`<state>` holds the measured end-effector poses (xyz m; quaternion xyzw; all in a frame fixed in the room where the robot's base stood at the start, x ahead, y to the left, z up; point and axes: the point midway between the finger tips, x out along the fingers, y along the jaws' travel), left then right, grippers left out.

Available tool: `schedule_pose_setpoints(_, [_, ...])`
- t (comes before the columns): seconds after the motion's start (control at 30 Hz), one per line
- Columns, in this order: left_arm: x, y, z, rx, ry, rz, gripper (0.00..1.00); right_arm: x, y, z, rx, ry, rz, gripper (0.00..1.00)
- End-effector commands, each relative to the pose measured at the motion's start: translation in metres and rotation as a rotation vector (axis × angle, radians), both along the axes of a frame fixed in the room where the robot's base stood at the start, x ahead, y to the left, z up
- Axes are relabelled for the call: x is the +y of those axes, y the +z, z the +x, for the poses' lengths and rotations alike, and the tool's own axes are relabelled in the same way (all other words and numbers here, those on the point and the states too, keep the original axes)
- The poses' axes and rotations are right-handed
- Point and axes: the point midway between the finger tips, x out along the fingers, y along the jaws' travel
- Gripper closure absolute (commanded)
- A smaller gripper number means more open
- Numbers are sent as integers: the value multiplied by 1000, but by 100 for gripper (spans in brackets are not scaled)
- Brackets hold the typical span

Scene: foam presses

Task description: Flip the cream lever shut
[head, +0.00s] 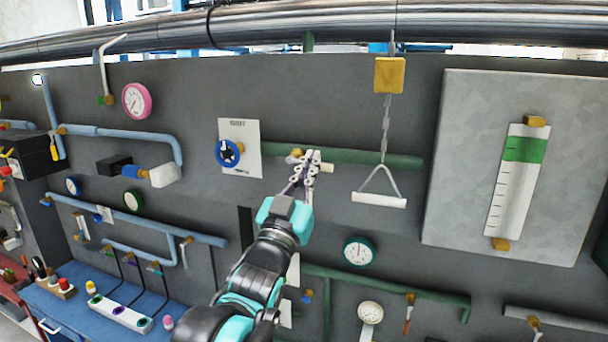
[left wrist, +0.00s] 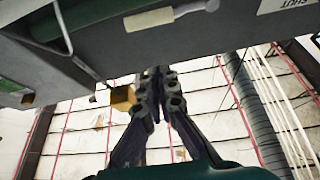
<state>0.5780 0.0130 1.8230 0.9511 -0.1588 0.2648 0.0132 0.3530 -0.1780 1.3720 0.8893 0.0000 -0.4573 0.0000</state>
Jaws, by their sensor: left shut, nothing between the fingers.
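A small cream piece (head: 327,168), apparently the end of the cream lever, shows just right of my left gripper's fingers at the green pipe (head: 370,157). A brass fitting (head: 296,153) sits on that pipe by the fingers. My left gripper (head: 312,158) is shut and empty, its tips in front of the pipe and hiding most of the lever. In the left wrist view the shut fingers (left wrist: 158,75) point toward the wall panel; a cream bar (left wrist: 148,20) shows above them, apart from the tips. My right gripper is out of view.
A white plate with a blue knob (head: 229,153) is left of the gripper. A white pull handle (head: 378,200) hangs on a chain to the right. A teal-rimmed gauge (head: 359,251) is below. A large grey board (head: 455,160) stands out at the right.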

Motion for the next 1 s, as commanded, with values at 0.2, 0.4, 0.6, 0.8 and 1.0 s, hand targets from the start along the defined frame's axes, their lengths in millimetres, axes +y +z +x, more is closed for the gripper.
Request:
schedule_pose_setpoints(0.2, [-14,26,38,0,1,0,100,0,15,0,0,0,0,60])
schedule_pose_setpoints(0.4, [-13,-7,41,0,1,0,100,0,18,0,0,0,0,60])
schedule_pose_setpoints(0.6, [-13,-17,43,0,1,0,100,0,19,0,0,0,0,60])
schedule_pose_setpoints(0.8, [-12,-18,43,0,1,0,100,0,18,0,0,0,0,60])
schedule_pose_setpoints(1.0, [-13,-18,43,-2,1,5,100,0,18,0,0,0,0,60])
